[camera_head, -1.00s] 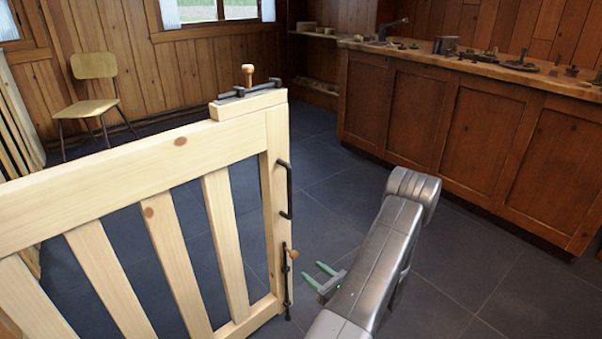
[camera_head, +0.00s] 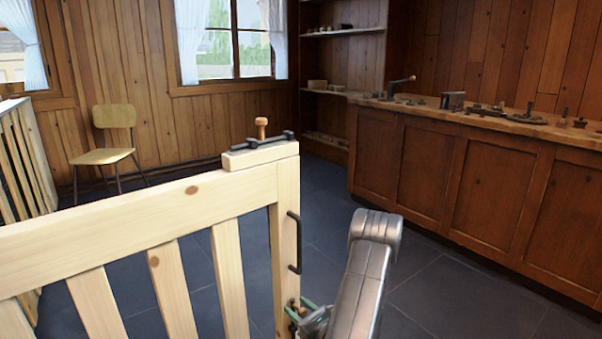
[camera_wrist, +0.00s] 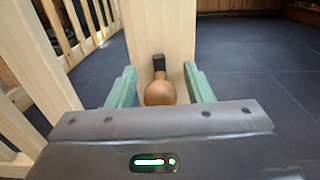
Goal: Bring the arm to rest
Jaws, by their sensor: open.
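My gripper (camera_head: 299,308) is at the post of the pale wooden gate (camera_head: 150,225), low on its right edge, below the black handle (camera_head: 294,243). In the wrist view its green fingers (camera_wrist: 160,86) are open, one on each side of a round brown wooden knob (camera_wrist: 159,93). The knob sits in front of a black fitting on the post. I cannot tell whether either finger touches it. My grey arm reaches up from the bottom of the head view and bends down to the gripper.
A dark latch (camera_head: 263,141) with a wooden peg tops the gate post. A wooden chair (camera_head: 111,145) stands behind the gate. A workbench (camera_head: 450,170) with several small items runs along the right. Dark tiled floor between gate and bench is clear.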

